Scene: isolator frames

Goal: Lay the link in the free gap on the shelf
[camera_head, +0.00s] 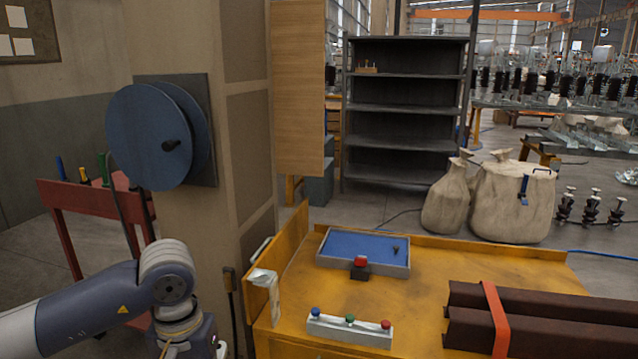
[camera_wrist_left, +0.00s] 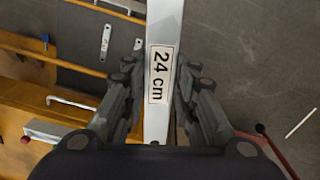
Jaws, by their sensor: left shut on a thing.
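My left gripper (camera_wrist_left: 158,105) is shut on a flat pale metal link (camera_wrist_left: 164,30) with a "24 cm" label. The link runs from between the fingers up past the top edge of the left wrist view. A dark shelf surface (camera_wrist_left: 80,50) with yellow edges lies beyond, at the upper left. A short plate with holes (camera_wrist_left: 106,42) and another small metal piece (camera_wrist_left: 138,44) lie on it. The held link hides part of that area, so I cannot tell where the free gap is. My left arm enters the head view at lower left, but its fingers are outside it. My right gripper is not visible.
The yellow bench (camera_head: 420,268) carries a blue-lined tray (camera_head: 365,247), a button box (camera_head: 349,330) and dark beams (camera_head: 560,318). A pillar with a blue reel (camera_head: 150,138) stands near my left arm. A grey rack (camera_head: 400,145) stands behind.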

